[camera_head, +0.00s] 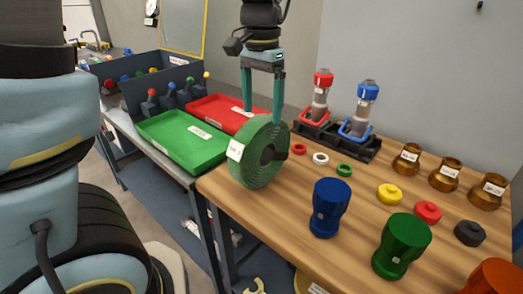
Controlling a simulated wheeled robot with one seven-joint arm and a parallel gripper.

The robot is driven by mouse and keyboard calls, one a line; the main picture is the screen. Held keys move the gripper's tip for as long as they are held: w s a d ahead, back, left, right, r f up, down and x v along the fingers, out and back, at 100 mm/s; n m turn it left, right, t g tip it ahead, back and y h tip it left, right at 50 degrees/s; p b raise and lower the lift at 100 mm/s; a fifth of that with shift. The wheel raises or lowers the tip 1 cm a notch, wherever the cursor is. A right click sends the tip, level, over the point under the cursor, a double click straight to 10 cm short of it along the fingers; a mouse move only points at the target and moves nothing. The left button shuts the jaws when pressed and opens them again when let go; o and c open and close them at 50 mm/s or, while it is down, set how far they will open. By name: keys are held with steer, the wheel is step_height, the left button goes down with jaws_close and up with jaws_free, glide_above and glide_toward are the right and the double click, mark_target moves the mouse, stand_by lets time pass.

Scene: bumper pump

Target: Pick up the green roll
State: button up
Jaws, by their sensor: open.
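The green roll (260,158) stands on its edge near the left end of the wooden table (300,208). It has a dark core and a white label on its left side. My gripper (262,113) points down from above with its two fingers apart. The fingertips are at the height of the roll's top, one to the upper left and one to the upper right in the picture. I cannot tell whether they touch the roll.
Red (322,82) and blue (365,95) pumps stand in a dark holder behind the roll. Small coloured rings, a blue part (328,205), a green part (402,245) and several brass parts occupy the right. A green tray (180,143) and red tray (222,113) lie on the left bench.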

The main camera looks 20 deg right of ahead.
mark_target(261, 118)
steer(key=shift+f+p, duration=0.75)
steer(key=shift+f, duration=1.9)
jaws_close()
steer(key=shift+r, duration=0.1)
